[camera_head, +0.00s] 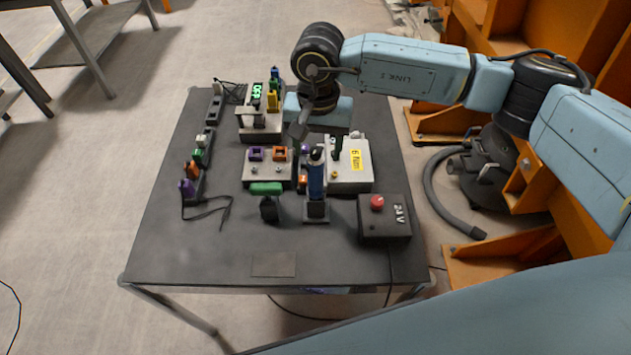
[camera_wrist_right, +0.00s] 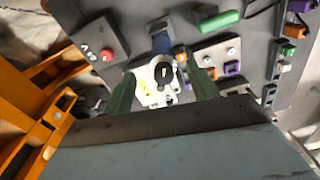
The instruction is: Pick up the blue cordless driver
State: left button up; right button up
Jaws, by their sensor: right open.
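The blue cordless driver (camera_head: 316,178) stands upright in a dark holder (camera_head: 317,213) at the front middle of the table, with its black end up. My right gripper (camera_head: 301,131) is above and just behind it in the head view, and appears apart from it. In the right wrist view the driver's blue body (camera_wrist_right: 162,43) and round black end lie beyond and between the two spread green fingers of my open right gripper (camera_wrist_right: 161,74). Nothing is held. My left gripper is not in view.
A grey box with a red button (camera_head: 377,202) stands right of the driver, and a green-handled tool (camera_head: 266,188) stands to its left. The table's front left (camera_head: 200,255) is clear.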

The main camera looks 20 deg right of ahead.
aim_at(315, 161)
jog(key=f, duration=0.4)
jog(key=shift+w+a+f+p, duration=0.15)
jog(key=shift+w+p, duration=0.05)
jog(key=shift+p, duration=0.15)
jog(key=shift+f, duration=0.55)
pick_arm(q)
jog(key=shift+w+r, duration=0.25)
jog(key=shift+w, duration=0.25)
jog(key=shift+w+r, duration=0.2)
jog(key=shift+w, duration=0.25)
pick_arm(e)
jog(key=shift+r, duration=0.1)
jog(key=c, duration=1.1)
